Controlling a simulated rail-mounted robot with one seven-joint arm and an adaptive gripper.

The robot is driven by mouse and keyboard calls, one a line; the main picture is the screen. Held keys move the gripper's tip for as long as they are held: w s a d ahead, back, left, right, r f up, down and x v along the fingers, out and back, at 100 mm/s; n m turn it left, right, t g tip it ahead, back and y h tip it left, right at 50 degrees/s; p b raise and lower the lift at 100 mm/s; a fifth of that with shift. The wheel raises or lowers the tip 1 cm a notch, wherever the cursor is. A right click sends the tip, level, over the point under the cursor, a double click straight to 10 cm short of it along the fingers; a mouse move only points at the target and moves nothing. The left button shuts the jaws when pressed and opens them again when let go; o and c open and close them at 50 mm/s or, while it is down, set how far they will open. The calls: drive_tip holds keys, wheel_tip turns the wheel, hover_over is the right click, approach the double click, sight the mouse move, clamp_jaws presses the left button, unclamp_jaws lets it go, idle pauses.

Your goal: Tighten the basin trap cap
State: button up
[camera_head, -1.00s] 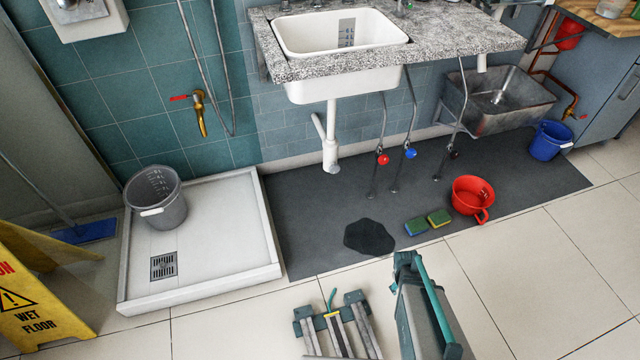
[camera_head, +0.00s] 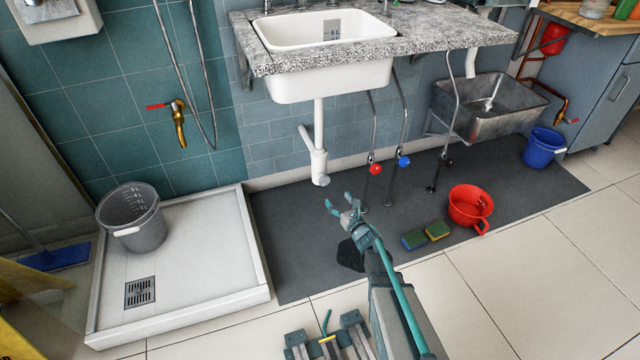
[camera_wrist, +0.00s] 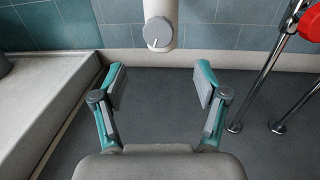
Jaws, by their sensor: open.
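The white basin trap (camera_head: 318,158) hangs below the basin (camera_head: 328,80), its lower end above the dark mat. In the wrist view the round grey trap cap (camera_wrist: 158,32) shows at the trap's lower end, with a pale line on its face. My gripper (camera_head: 336,206) is open and empty, below and in front of the trap. In the wrist view its two teal fingers (camera_wrist: 160,82) are spread apart, and the cap lies ahead of them, roughly centred between them and higher in the picture. The fingers do not touch the cap.
Chrome pipes with a red valve (camera_head: 375,169) and a blue valve (camera_head: 403,162) stand just right of the trap. A shower tray (camera_head: 190,270) with a grey bucket (camera_head: 132,217) is at left.

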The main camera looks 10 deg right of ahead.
sight(325, 182)
drive_tip(key=shift+n, duration=0.7)
drive_tip(key=b+x, duration=0.2)
drive_tip(key=x, duration=0.7)
drive_tip(key=shift+w+a+r, duration=0.1)
drive_tip(key=shift+w+a, duration=0.05)
drive_tip(key=shift+w, duration=0.1)
drive_tip(key=shift+w+a+r, duration=0.1)
drive_tip(key=shift+w+a, duration=0.1)
drive_tip(key=shift+w, duration=0.4)
drive_tip(key=c, duration=1.1)
drive_tip(key=shift+c, duration=0.2)
